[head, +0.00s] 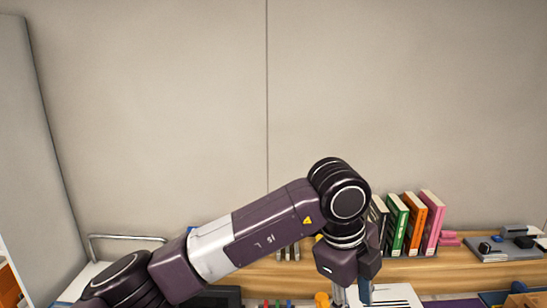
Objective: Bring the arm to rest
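My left arm comes in from the lower left and reaches across the picture in the head view. Its wrist bends downward in front of the desk. My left gripper (352,293) points down at the bottom edge of the view. Its fingertips are cut off or hidden, so I cannot tell whether it is open, shut or holding something. My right gripper is not in view.
A wooden shelf (430,270) runs along the back wall. Upright books (415,225) in black, green, orange and pink stand on it. A grey tray (505,252) with small items is at the right. White papers (393,296) lie below the shelf. The wall area above is clear.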

